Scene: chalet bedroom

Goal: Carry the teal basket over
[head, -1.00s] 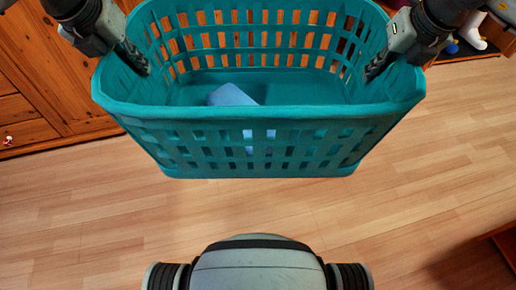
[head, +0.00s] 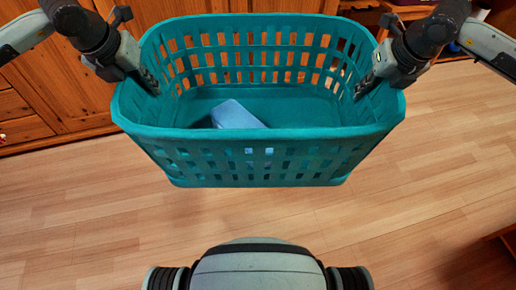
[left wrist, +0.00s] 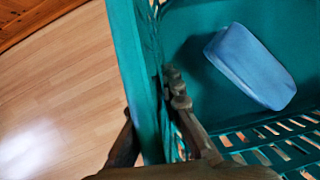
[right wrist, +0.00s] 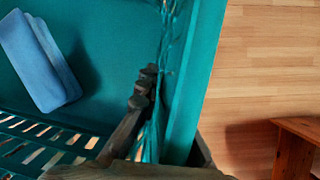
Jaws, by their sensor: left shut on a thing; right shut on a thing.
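The teal basket (head: 260,134) hangs upright in the middle of the head view, above the wooden floor. A blue block-like item (head: 234,114) lies on its bottom; it also shows in the left wrist view (left wrist: 250,65) and the right wrist view (right wrist: 40,62). My left gripper (head: 150,84) is shut on the basket's left wall, with one finger inside and one outside. The left wrist view shows this grip (left wrist: 155,135). My right gripper (head: 366,86) is shut on the right wall in the same way, as the right wrist view shows (right wrist: 165,135).
A wooden cabinet (head: 60,95) stands at the left and back left. Wooden furniture (head: 400,8) is at the back right. A wooden piece (right wrist: 298,135) stands on the floor beyond the basket's right side. The floor (head: 440,170) around the basket is mostly clear.

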